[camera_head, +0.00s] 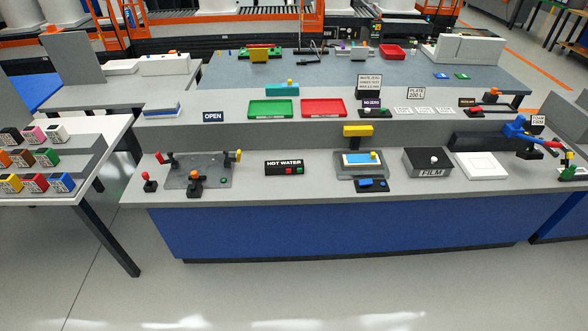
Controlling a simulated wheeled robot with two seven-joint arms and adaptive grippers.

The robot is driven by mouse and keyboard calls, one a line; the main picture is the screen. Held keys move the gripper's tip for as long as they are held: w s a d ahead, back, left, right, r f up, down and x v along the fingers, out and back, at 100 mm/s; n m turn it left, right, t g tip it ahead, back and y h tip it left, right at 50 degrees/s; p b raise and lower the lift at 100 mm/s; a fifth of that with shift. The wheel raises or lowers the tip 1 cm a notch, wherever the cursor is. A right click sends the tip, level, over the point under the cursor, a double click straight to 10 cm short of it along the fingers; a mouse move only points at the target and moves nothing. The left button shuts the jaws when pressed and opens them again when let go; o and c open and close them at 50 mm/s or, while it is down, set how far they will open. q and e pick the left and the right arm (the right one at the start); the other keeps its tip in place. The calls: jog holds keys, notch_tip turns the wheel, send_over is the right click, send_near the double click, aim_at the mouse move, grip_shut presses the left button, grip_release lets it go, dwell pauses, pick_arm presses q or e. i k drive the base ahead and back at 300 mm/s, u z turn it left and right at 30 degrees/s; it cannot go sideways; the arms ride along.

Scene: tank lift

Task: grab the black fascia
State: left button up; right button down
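No part is labelled as a fascia. A black block (10,137) with a pale printed front stands at the left end of the back row on the stepped rack at the left edge. A pink block (33,135) and a white block (56,133) stand to its right. The black block looks upright, with nothing on top of it. Neither of my grippers shows in this view.
The stepped rack sits on a white table (118,128) with several coloured blocks in lower rows. A grey counter (330,185) with a FILM box (428,161) and a HOT WATER panel (284,168) stands right of it. The floor (300,290) in front is clear.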

aim_at(271, 168)
jog(key=z, duration=0.4)
jog(key=i, duration=0.85)
jog(key=z, duration=0.25)
